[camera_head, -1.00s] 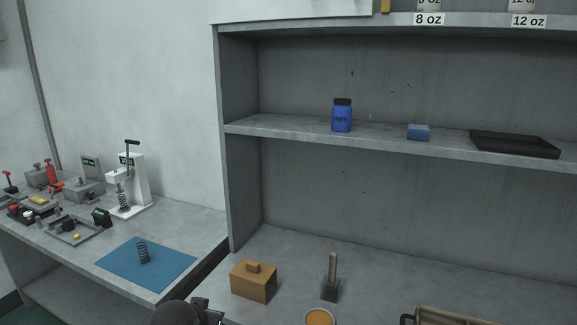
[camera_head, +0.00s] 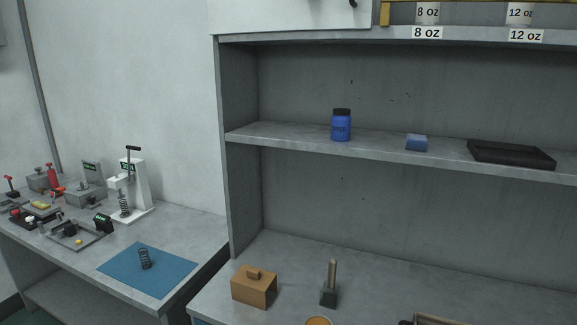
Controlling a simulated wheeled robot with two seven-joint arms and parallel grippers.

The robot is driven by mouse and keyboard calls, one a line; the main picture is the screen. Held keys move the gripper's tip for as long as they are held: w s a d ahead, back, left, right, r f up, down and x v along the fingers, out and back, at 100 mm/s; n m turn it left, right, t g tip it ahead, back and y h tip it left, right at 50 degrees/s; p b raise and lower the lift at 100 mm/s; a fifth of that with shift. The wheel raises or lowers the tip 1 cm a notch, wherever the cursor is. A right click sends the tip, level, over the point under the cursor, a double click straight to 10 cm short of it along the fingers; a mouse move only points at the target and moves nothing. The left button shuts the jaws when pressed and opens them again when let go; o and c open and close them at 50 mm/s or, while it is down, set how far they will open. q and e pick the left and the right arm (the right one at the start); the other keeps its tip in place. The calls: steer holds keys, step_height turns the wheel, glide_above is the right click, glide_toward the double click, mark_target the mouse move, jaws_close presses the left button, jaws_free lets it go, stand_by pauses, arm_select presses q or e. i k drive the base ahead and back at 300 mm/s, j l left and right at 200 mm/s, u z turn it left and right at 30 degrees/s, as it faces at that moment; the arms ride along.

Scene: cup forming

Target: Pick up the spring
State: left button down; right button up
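A dark coil spring (camera_head: 145,258) stands upright on a blue mat (camera_head: 168,276) on the left workbench. Another coil (camera_head: 124,204) shows on the white press stand (camera_head: 142,190) behind the mat. Neither of my grippers is in view, so I cannot see their state. Nothing touches the spring on the mat.
A wooden block with a handle (camera_head: 254,287), a tamper-like tool (camera_head: 330,285) and an orange round thing (camera_head: 319,321) stand on the right bench. Small devices crowd the left bench's far end.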

mark_target(124, 206)
steer(key=j, duration=0.7)
steer(key=j+u, duration=0.15)
steer(key=j, duration=0.55)
steer(key=i+j, duration=0.15)
steer(key=j, duration=0.55)
steer(key=j+u, duration=0.1)
steer(key=j, duration=0.6)
